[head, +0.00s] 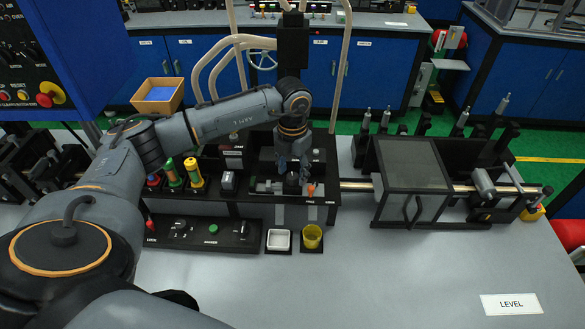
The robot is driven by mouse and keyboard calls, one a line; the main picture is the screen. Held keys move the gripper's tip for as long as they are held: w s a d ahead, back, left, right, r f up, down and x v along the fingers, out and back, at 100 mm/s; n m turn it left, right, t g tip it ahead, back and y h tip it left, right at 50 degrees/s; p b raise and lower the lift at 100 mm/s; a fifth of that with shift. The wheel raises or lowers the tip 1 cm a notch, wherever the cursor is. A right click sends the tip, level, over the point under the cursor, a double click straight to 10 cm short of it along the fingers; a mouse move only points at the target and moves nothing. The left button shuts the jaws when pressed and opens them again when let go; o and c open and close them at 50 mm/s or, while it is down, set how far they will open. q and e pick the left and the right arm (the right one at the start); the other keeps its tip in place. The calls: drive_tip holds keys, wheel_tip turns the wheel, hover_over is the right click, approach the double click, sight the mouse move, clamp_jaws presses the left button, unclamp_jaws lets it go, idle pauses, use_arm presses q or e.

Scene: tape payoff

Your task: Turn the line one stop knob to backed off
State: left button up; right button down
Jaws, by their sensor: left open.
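My left gripper (293,172) points down over the black machine block in the middle of the table. Its jaws are open. A small dark knob-like part (292,184) sits just under the fingertips, partly hidden by them. I cannot tell whether the fingers touch it, or whether it is the line one stop knob; its label and setting are too small to read. A small orange-red part (311,190) stands just right of the fingers. My right gripper is not in view.
A black control panel (203,233) with a green button lies in front of the block. A clear-lidded box (411,168) is at the right.

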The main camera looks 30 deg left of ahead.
use_arm(q)
drive_tip(key=shift+f, duration=0.6)
clamp_jaws()
drive_tip(key=shift+n, duration=0.3)
drive_tip(key=n+b, duration=0.1)
drive_tip(key=n, duration=0.1)
drive_tip(key=shift+n+b, duration=0.4)
drive_tip(key=n+b, duration=0.1)
drive_tip(key=n, duration=0.2)
drive_tip(key=shift+n, duration=0.4)
drive_tip(key=n+b, duration=0.1)
drive_tip(key=n, duration=0.3)
drive_tip(key=n+b, duration=0.1)
drive_tip(key=n, duration=0.3)
drive_tip(key=shift+r, duration=0.1)
drive_tip(key=shift+n, duration=0.5)
